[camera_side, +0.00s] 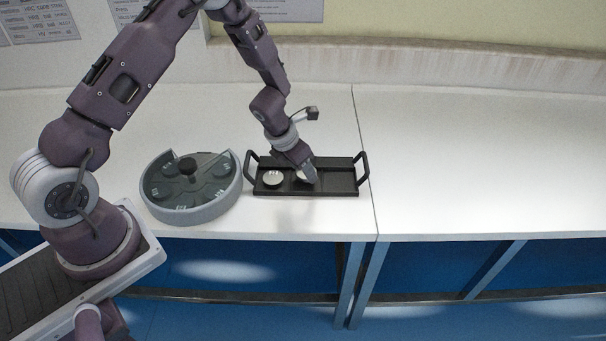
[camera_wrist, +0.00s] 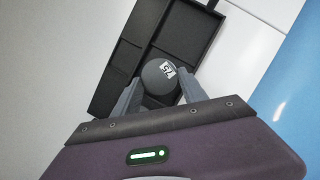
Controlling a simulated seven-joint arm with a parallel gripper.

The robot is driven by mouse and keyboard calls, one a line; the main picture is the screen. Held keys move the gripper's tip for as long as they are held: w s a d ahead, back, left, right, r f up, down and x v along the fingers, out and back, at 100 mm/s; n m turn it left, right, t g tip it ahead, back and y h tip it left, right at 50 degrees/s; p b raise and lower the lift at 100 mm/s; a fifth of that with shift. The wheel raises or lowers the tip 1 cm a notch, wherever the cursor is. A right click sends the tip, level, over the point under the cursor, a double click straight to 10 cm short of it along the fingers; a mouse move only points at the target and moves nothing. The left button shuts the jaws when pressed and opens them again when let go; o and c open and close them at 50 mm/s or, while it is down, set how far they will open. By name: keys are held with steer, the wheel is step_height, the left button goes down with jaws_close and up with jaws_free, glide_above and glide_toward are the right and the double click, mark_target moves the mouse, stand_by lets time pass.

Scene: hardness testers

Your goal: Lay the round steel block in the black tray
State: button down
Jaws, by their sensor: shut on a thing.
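The black tray (camera_side: 348,188) lies on the white bench, with a handle at each end and low dividers inside. My gripper (camera_side: 306,177) reaches down over the middle of the tray. In the wrist view, a round grey block (camera_wrist: 158,74) with a small white label sits between the two fingers of my gripper (camera_wrist: 153,92), which is shut on it. The tray (camera_wrist: 112,90) shows beneath and beyond it. Whether the held block touches the tray floor I cannot tell. Another round, shiny steel disc (camera_side: 273,179) lies in the tray's left compartment in the side view.
A round grey carousel (camera_side: 190,212) with a dark clear cover and a central knob stands just left of the tray. The bench (camera_side: 480,165) to the right is clear. Its front edge runs close in front of the tray, above blue cabinets (camera_side: 425,270).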

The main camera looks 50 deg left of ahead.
steer(key=shift+s+f, duration=0.15)
steer(key=shift+f, duration=0.5)
steer(key=shift+w+f, duration=0.25)
steer(key=shift+f, duration=0.15)
steer(key=shift+f, duration=0.15)
steer(key=c, duration=0.9)
jaws_free()
